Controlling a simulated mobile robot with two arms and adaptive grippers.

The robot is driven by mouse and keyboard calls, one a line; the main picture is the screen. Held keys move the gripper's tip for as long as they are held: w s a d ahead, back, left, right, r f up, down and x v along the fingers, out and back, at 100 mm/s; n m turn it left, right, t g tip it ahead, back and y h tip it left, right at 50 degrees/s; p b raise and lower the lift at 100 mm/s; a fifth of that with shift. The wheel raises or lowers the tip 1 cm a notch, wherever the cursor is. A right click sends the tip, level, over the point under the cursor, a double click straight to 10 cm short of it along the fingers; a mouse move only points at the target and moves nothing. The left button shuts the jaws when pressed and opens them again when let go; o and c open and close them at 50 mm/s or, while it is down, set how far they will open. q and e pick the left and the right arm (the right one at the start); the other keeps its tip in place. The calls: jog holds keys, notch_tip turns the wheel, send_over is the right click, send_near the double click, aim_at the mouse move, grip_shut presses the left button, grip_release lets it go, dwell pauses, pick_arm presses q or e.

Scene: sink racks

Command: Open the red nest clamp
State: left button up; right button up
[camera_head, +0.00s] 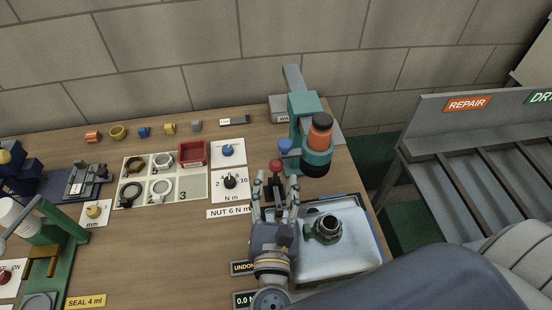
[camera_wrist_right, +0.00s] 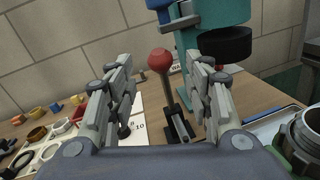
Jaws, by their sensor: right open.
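A toggle clamp lever with a red ball knob (camera_head: 276,165) stands on the bench just left of the grey basin. In the right wrist view the red knob (camera_wrist_right: 160,60) tops a dark upright lever, seen between my fingers. My right gripper (camera_head: 275,187) is open, with its fingers either side of the lever; I cannot tell whether they touch it. A dark round fitting in a green holder (camera_head: 326,229) sits in the basin; part of it shows at the right edge of the wrist view (camera_wrist_right: 309,130). My left gripper is not in view.
A teal press with an orange cylinder (camera_head: 319,135) stands behind the basin (camera_head: 350,262). A white tray (camera_head: 190,190) with rings and a red square part lies to the left. A dial card (camera_head: 230,183) is close beside the lever. Repair racks (camera_head: 440,150) stand at right.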

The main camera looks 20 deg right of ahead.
aim_at(276, 171)
jog(key=p+x, duration=0.1)
jog(key=x, duration=0.2)
jog(key=shift+w+d+r, duration=0.1)
jog(key=shift+w+r, duration=0.05)
jog(key=shift+w, duration=0.15)
jog(key=shift+p+x, duration=0.35)
jog(key=shift+x, duration=0.75)
jog(key=shift+w+d+f, duration=0.1)
jog(key=shift+f, duration=0.1)
jog(key=shift+c, duration=1)
jog(key=c, duration=0.4)
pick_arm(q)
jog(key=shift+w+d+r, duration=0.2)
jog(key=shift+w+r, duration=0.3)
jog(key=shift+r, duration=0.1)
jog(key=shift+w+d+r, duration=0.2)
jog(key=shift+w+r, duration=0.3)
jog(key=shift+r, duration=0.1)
pick_arm(e)
grip_shut()
